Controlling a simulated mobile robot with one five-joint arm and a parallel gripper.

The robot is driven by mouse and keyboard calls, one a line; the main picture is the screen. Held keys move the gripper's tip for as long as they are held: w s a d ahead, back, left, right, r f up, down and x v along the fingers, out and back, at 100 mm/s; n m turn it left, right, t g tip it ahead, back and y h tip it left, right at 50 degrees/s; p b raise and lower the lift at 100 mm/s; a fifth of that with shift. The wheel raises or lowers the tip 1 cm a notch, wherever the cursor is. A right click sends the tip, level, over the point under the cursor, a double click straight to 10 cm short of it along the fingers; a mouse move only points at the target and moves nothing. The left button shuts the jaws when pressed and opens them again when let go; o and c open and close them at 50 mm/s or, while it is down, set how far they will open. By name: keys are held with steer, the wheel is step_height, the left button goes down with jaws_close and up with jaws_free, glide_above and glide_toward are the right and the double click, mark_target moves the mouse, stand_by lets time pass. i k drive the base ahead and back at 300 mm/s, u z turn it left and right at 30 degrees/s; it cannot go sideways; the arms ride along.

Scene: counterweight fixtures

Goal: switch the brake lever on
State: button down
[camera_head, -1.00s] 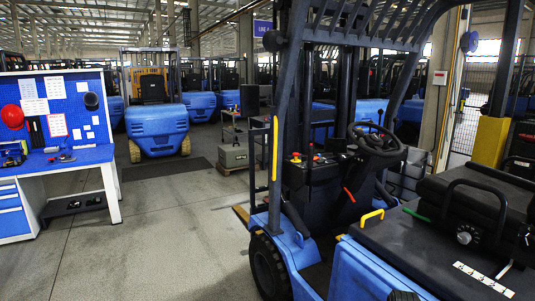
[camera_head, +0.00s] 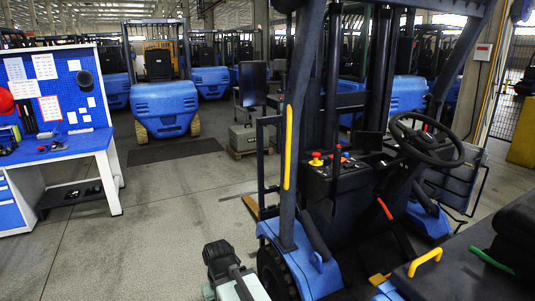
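The blue forklift (camera_head: 300,270) stands at right with its open cab facing me. A lever with a red-orange grip (camera_head: 384,208) stands below the steering wheel (camera_head: 427,140); it looks like the brake lever, but no label is readable. The grip is tilted, its upper end to the left. The dark end of my arm, apparently my gripper (camera_head: 222,260), shows at the bottom, left of the forklift's front wheel. It is well apart from the lever, and its fingers cannot be made out. I see nothing held in it.
A yellow handle (camera_head: 425,262) and a green handle (camera_head: 490,262) are near the seat. A red knob (camera_head: 316,158) tops the console. A workbench (camera_head: 75,150) is at left; the floor between is clear.

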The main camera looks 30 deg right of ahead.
mark_target(338, 150)
steer(key=u, duration=0.65)
steer(key=i, duration=1.3)
steer(key=u, duration=0.9)
steer(key=k, duration=0.5)
steer(key=u, duration=0.4)
steer(key=i, duration=0.35)
steer(key=z, duration=0.35)
steer(key=k, duration=0.4)
steer(key=u, duration=0.2)
steer(key=i, duration=0.55)
steer(key=z, duration=0.05)
